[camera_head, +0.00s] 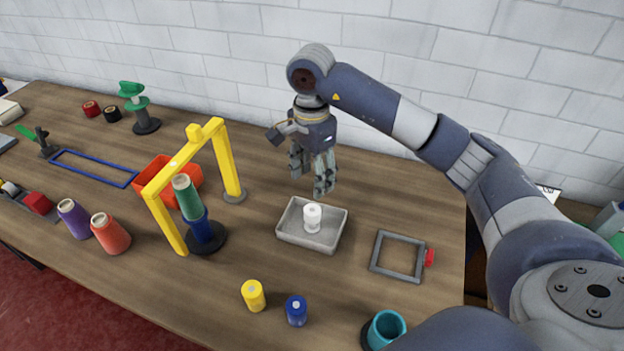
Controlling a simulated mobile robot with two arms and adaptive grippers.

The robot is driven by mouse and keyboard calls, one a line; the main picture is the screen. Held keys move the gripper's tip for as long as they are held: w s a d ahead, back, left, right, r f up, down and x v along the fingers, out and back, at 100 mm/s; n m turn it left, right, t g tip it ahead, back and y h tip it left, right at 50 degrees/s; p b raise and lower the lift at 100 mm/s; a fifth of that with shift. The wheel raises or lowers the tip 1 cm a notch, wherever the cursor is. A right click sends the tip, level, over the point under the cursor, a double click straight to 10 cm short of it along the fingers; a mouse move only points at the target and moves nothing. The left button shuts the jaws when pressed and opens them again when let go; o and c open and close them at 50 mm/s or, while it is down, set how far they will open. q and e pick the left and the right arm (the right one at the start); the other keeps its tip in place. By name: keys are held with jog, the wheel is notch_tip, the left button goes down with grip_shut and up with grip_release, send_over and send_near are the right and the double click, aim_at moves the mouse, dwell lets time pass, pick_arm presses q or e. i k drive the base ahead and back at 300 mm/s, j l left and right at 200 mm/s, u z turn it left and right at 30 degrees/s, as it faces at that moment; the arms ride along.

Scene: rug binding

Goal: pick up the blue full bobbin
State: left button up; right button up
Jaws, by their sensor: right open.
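The blue full bobbin (296,311) stands upright near the front edge of the table, just right of a yellow bobbin (254,296). A white bobbin (312,218) stands in a grey tray (287,238) farther back. My right gripper (312,182) points down, open and empty, above the table behind the grey tray. It is well behind the blue bobbin and apart from it. My left gripper is not in view.
A yellow arch (231,170) stands over stacked green and blue cones (189,200) on the left. A grey square frame (374,254) lies to the right. A teal cup (386,328) stands at the front edge. An orange bin (156,172) sits behind the arch.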

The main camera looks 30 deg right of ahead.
aim_at(296, 309)
jog(key=k+j, duration=0.5)
jog(key=k, duration=0.15)
jog(key=k+j, duration=0.5)
jog(key=k, duration=0.2)
